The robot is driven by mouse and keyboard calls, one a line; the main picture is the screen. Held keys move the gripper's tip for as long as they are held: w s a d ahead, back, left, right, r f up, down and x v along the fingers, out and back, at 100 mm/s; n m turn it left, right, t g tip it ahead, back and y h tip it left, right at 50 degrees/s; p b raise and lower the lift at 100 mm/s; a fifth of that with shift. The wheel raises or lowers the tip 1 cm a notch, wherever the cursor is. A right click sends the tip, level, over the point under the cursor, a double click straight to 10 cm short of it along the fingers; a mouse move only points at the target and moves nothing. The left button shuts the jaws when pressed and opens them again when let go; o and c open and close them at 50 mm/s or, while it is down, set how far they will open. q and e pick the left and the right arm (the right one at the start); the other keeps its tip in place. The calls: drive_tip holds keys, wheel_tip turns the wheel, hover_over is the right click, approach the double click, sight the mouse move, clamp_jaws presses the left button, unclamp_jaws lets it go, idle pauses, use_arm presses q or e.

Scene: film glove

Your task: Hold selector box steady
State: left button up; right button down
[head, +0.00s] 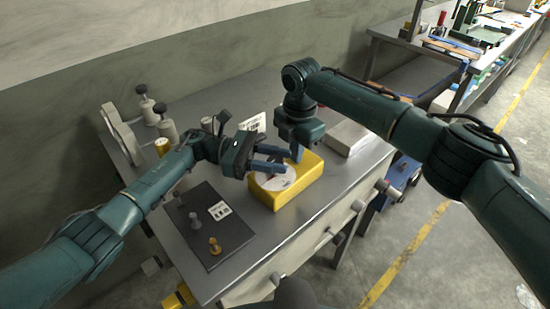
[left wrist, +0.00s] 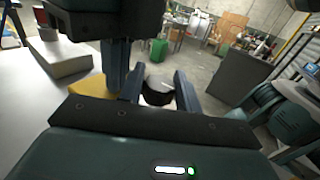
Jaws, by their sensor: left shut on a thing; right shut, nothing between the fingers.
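The selector box (head: 300,185) is yellow with a white round dial face (head: 270,182) and sits on the grey workbench; a yellow corner (left wrist: 92,88) shows in the left wrist view. My left gripper (head: 284,159) reaches over the dial from the left. In the left wrist view its fingers (left wrist: 160,84) are on either side of a dark round knob (left wrist: 157,97) with a grey top. My right gripper (head: 296,156) is shut and empty, pointing down at the box's back edge. I cannot tell whether its tips touch the box.
A dark plate (head: 205,235) with pegs and a white label lies on the bench to the left. A pale box (head: 346,135) stands behind right, and a grey fixture with black knobs (head: 155,112) at the back left. The bench's front right edge is close to the box.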

use_arm(q)
drive_tip(key=shift+s+d+f+g, duration=0.1)
drive_tip(key=shift+s+d+g, duration=0.15)
drive_tip(key=shift+g, duration=0.05)
use_arm(e)
drive_tip(key=shift+s+a+f, duration=0.1)
drive_tip(key=shift+f, duration=0.2)
use_arm(q)
drive_tip(key=o, duration=0.7)
drive_tip(key=shift+c, duration=0.2)
drive_tip(key=o, duration=0.3)
drive_tip(key=shift+w+a, duration=0.15)
drive_tip(key=shift+t, duration=0.5)
